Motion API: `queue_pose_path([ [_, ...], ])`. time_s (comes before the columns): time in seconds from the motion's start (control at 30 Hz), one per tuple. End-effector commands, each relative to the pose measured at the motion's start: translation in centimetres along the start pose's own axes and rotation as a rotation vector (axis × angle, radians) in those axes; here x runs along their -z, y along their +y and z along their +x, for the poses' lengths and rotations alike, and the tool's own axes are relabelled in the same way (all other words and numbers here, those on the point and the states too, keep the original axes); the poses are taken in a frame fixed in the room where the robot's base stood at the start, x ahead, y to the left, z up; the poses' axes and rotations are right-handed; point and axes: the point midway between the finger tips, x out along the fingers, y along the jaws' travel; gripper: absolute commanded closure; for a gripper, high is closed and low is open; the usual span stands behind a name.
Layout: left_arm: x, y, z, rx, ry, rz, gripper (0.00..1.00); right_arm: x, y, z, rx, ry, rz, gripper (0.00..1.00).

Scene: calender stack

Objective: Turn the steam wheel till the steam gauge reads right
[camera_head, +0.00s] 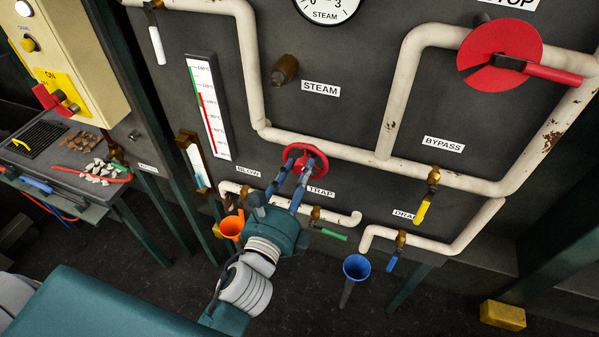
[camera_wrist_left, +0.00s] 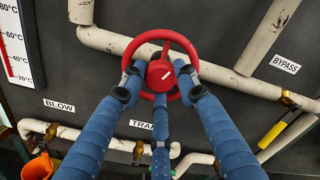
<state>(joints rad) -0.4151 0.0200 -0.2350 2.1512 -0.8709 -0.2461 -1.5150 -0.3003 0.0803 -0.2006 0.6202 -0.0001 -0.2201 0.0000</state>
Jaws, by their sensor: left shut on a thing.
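A red handwheel (camera_head: 318,154) sits on the cream pipe, above the TRAP label. It also shows in the left wrist view (camera_wrist_left: 160,35), with a white mark on its hub. My left gripper (camera_head: 298,172) has its blue fingers on the wheel's rim and is shut on it; in the left wrist view the fingertips (camera_wrist_left: 160,92) lie at the rim's lower left, lower right and bottom. The round white STEAM gauge (camera_head: 325,13) is cut off by the top edge; its needle is not visible. My right gripper is not in view.
A brass stub (camera_head: 285,69) stands beside the STEAM label. A red disc with a red lever (camera_head: 552,75) is at upper right. A thermometer (camera_head: 209,107) hangs left.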

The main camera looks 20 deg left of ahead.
Motion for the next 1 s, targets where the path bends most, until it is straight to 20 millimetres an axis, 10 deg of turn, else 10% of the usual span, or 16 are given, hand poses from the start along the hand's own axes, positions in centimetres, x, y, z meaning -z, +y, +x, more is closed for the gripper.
queue_pose_path([
  [1.0, -0.7, -0.1, 0.1, 0.013, -0.011, -0.965, 0.96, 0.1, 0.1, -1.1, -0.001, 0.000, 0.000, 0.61],
])
